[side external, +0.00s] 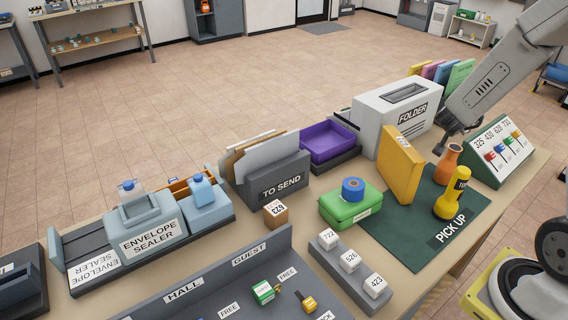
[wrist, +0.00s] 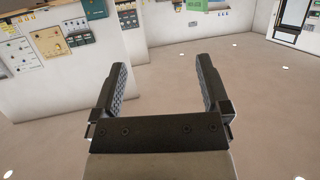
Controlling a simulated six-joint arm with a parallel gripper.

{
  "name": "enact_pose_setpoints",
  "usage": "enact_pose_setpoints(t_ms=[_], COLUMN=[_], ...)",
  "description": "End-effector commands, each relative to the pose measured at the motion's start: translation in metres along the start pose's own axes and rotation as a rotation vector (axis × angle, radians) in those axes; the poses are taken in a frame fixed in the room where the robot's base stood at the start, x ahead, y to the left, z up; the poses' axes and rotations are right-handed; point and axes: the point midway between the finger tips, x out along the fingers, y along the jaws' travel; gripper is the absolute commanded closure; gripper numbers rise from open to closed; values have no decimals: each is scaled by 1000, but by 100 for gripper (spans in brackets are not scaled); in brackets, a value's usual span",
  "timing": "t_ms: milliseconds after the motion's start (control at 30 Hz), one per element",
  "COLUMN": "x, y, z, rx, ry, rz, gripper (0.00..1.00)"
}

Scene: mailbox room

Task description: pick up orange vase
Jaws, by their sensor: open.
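The orange vase (side external: 447,163) stands upright at the back of the green pick-up mat (side external: 415,258), between a yellow box-like item (side external: 400,170) and a small yellow object with a dark label (side external: 450,200). My gripper (wrist: 161,62) is open in the wrist view, with nothing between its fingers. In the side view, the dark lower end of my arm (side external: 443,145) shows just behind and left of the vase's top; I cannot tell whether they touch. The vase does not show in the wrist view.
A grey folder box (side external: 385,112) stands left of my arm, and a green number panel (side external: 498,165) stands to the right. A green case (side external: 344,212) with blue tape on it sits left of the mat. The mat's front area is clear.

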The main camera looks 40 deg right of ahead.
Motion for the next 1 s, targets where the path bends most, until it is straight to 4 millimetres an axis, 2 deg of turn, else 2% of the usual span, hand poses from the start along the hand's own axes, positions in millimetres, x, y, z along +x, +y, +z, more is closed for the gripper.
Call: enact_pose_setpoints(t_ms=[33, 200, 400, 767, 1000], x=[5, 11, 16, 18, 22], y=[10, 6, 6, 6, 6], z=[0, 26, 42, 48, 60], rx=[-2, -4, -2, 0, -3], ry=[17, 11, 12, 12, 11], rz=[46, 31, 28, 26, 26], gripper=[3, 3, 3, 3, 3])
